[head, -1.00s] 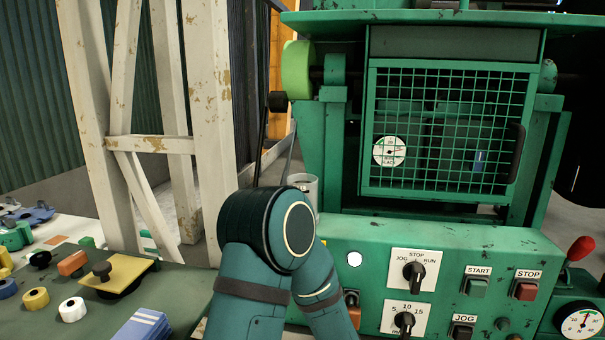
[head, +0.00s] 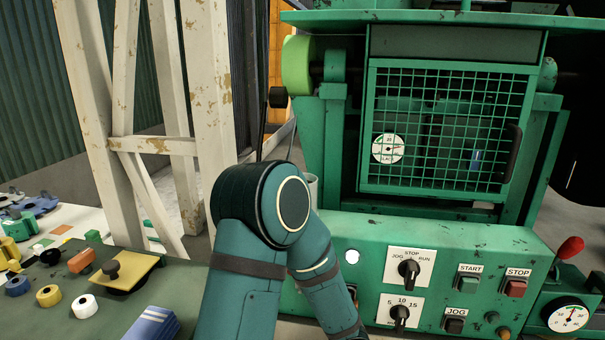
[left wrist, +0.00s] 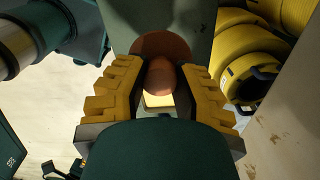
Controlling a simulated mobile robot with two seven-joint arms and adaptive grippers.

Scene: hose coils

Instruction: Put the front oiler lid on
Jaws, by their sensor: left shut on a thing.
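In the left wrist view my left gripper (left wrist: 158,98) has its yellow ridged fingers shut on a copper-brown round knob (left wrist: 160,76). A flat brown disc (left wrist: 155,44) shows behind the knob; together they look like the oiler lid. Whether the disc touches anything beneath it cannot be told. In the head view my teal left arm covers the lower middle, and its gripper is hidden. A grey cup-like part (head: 311,187) shows partly behind the arm; I cannot tell if it is an oiler. My right gripper is in neither view.
A green machine with a mesh guard (head: 445,130) and control panel (head: 455,255) stands to the right. A table (head: 50,325) at left carries a yellow plate with a knob (head: 125,272) and several small rolls. Yellow hose coils (left wrist: 250,72) show in the wrist view.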

